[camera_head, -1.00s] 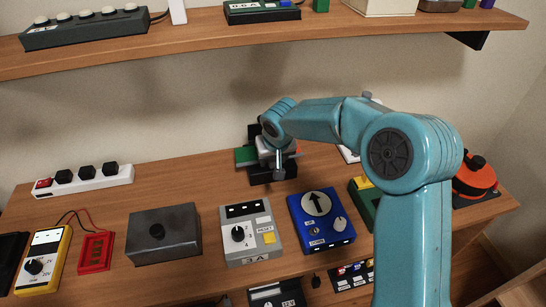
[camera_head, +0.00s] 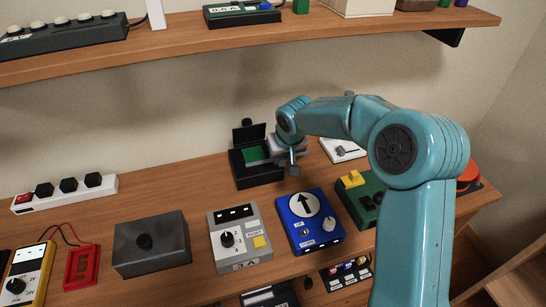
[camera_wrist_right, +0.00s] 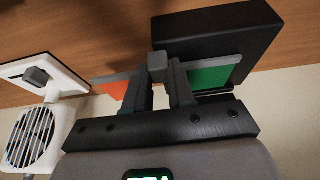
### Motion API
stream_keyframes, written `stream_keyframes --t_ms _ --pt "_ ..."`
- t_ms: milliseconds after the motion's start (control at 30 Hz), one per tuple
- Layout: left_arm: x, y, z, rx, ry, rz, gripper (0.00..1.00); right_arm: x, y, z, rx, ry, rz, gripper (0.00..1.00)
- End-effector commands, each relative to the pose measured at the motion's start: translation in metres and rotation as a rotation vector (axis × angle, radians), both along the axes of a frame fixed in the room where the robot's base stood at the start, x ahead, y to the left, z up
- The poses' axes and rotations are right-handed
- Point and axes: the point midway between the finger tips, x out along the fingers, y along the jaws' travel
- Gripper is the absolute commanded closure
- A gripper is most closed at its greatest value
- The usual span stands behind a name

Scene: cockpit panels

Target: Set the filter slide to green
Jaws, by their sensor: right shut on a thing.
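The filter slide is a thin plate in a black housing (camera_head: 258,174) at the back of the bench. Its green section (camera_head: 255,153) shows within the housing's frame in the head view. In the right wrist view, the green section (camera_wrist_right: 214,73) lies beside the black housing (camera_wrist_right: 215,40), and the orange section (camera_wrist_right: 112,86) sticks out on the other side of a grey knob (camera_wrist_right: 157,64). My right gripper (camera_wrist_right: 158,78) is shut on that knob. In the head view my right gripper (camera_head: 287,153) is at the housing's right side, and its fingers are mostly hidden. My left gripper is out of view.
A white plate with a grey switch (camera_head: 343,150) is just right of my right gripper. In front are a blue dial box (camera_head: 309,221), a grey knob box (camera_head: 239,234) and a green box (camera_head: 370,201). A shelf (camera_head: 200,42) runs above. Bare wood lies left of the housing.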

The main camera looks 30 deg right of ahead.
Motion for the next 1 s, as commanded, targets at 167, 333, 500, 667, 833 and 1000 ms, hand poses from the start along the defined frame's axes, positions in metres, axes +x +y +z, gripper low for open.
stream_keyframes --t_ms 167,333,500,667,833,1000 --pt "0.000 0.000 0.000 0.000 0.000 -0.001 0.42 0.000 -0.003 0.002 -0.006 -0.002 -0.001 1.00" --pt "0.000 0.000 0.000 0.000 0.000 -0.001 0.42 0.000 -0.002 0.002 -0.006 -0.002 -0.001 0.51" --pt "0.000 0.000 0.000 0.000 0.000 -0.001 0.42 0.000 -0.001 0.001 -0.004 -0.002 0.000 0.51" --pt "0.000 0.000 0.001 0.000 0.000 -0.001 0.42 -0.002 0.000 0.011 -0.003 -0.005 -0.001 0.51" --pt "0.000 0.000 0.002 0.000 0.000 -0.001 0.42 -0.016 0.003 0.045 -0.004 -0.008 -0.001 0.51" --pt "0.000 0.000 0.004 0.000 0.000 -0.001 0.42 -0.033 0.008 0.088 -0.004 -0.008 -0.001 0.51"
